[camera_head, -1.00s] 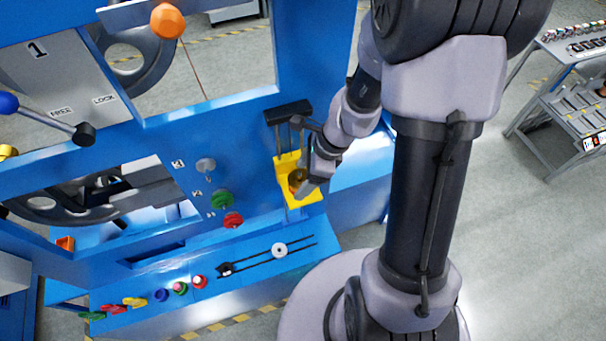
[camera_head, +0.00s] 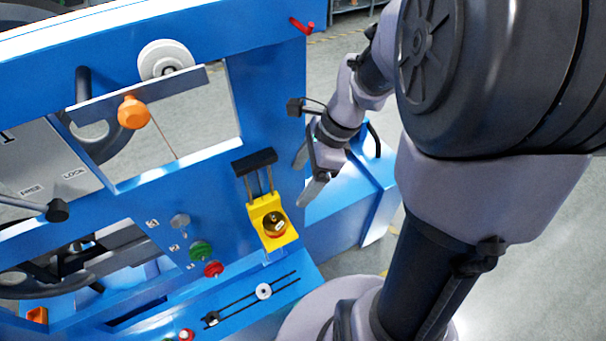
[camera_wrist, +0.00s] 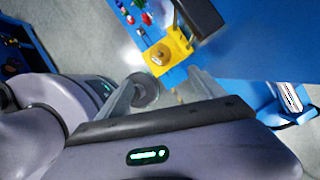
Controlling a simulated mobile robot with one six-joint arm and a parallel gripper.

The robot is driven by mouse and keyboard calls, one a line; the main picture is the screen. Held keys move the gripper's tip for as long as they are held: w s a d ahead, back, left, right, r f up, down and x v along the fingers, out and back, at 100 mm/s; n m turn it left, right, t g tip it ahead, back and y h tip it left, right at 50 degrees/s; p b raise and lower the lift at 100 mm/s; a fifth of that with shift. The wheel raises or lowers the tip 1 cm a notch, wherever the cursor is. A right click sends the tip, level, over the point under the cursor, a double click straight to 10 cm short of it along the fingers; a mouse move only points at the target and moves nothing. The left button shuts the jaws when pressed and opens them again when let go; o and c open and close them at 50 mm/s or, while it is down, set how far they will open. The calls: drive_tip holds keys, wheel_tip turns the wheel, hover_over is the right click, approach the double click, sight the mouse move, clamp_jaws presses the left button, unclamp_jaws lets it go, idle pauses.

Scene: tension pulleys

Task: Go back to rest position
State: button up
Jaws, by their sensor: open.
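My gripper (camera_head: 308,176) is open and empty in the head view, to the right of the yellow bracket and apart from it. Its two grey fingers also show in the wrist view (camera_wrist: 165,95), with nothing between them. The yellow bracket (camera_head: 262,206) is mounted on the blue panel under a black block (camera_head: 254,162) with two rods. A round brass-coloured part (camera_head: 274,225) sits in the bracket. The bracket also shows beyond the fingers in the wrist view (camera_wrist: 177,47).
The blue machine frame (camera_head: 268,100) stands left of my arm. An orange knob (camera_head: 133,113), a white pulley (camera_head: 165,60), a green knob (camera_head: 201,250) and a red knob (camera_head: 213,269) stick out from it. A blue box (camera_head: 345,205) lies below my gripper. Grey floor is clear at right.

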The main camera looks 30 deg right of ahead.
drive_tip(key=s+a+f+n+t+b, duration=0.1)
drive_tip(key=s+a+f+n+b, duration=0.2)
drive_tip(key=f+n+b, duration=0.3)
drive_tip(key=s+a+f+n+t+h+b, duration=0.1)
drive_tip(key=s+a+f+n+b, duration=0.2)
drive_tip(key=b, duration=1.3)
drive_tip(key=s+a+f+n+t+h+b, duration=0.1)
drive_tip(key=s+a+f+n+b, duration=0.3)
drive_tip(key=f+n+b, duration=0.5)
wheel_tip(320, 180, down, 5)
drive_tip(key=t+b, duration=0.1)
drive_tip(key=b, duration=0.2)
drive_tip(key=shift+a, duration=0.4)
drive_tip(key=shift+r, duration=0.1)
